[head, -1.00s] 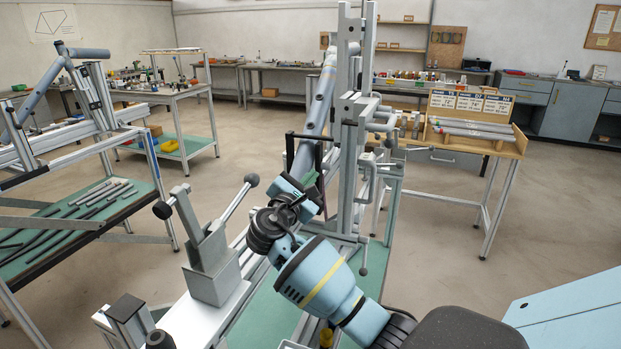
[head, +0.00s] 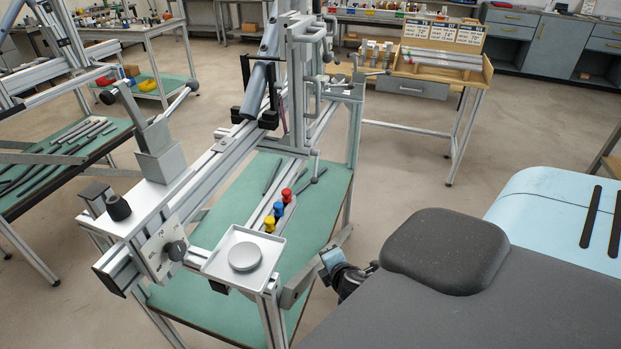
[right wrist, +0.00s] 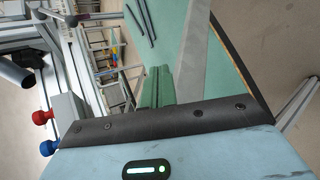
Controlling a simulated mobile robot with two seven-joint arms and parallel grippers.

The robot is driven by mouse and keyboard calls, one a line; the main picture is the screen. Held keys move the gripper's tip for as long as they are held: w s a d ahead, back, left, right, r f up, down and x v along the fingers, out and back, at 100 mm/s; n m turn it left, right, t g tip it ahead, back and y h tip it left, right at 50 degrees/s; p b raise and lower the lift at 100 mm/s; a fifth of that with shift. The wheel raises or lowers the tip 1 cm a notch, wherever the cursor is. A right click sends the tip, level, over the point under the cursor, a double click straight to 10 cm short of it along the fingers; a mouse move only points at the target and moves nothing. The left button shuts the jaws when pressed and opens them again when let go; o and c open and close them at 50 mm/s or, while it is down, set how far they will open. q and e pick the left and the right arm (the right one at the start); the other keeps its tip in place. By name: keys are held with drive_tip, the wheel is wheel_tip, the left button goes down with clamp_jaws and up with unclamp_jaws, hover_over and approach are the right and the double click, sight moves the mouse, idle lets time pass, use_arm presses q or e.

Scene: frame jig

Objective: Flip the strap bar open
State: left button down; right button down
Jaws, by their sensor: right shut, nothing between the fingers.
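A blue-grey tube (head: 256,92) stands slanted in the jig in the head view. A dark cradle with black blocks (head: 268,119) holds its lower end. A thin dark bar (head: 247,72) stands upright beside the tube, and a dark piece runs from its top across the tube; this looks like the strap bar, seemingly closed, but it is small and partly hidden. My right gripper's green fingers (right wrist: 157,85) are shut and empty in the right wrist view, over the green bench top, apart from the jig. Part of my right arm (head: 343,275) shows low in the head view. My left gripper is out of view.
Red, blue and yellow knobs (head: 278,209) stand on the jig bench beside a square tray (head: 245,257). A lever clamp (head: 160,145) rises at left. The green bench top (head: 325,215) has bare room right of the rail.

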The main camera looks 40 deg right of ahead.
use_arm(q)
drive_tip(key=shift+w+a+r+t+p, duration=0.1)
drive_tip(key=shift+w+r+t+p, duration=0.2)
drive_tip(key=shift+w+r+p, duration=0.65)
use_arm(e)
drive_tip(key=s+a+f+m+g+y, duration=0.1)
drive_tip(key=s+a+f+m+y, duration=0.2)
drive_tip(key=s+a+m, duration=0.3)
drive_tip(key=s+a+f+m+y, duration=0.3)
drive_tip(key=s+a+m, duration=0.4)
drive_tip(key=s+a, duration=0.8)
drive_tip(key=s+y, duration=0.1)
drive_tip(key=s, duration=0.1)
drive_tip(key=shift+s+a+m+g, duration=0.25)
drive_tip(key=shift+s+m+g, duration=0.05)
drive_tip(key=shift+s+g, duration=0.1)
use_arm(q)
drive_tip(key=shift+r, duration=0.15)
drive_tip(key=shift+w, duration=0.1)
use_arm(e)
drive_tip(key=shift+d, duration=0.15)
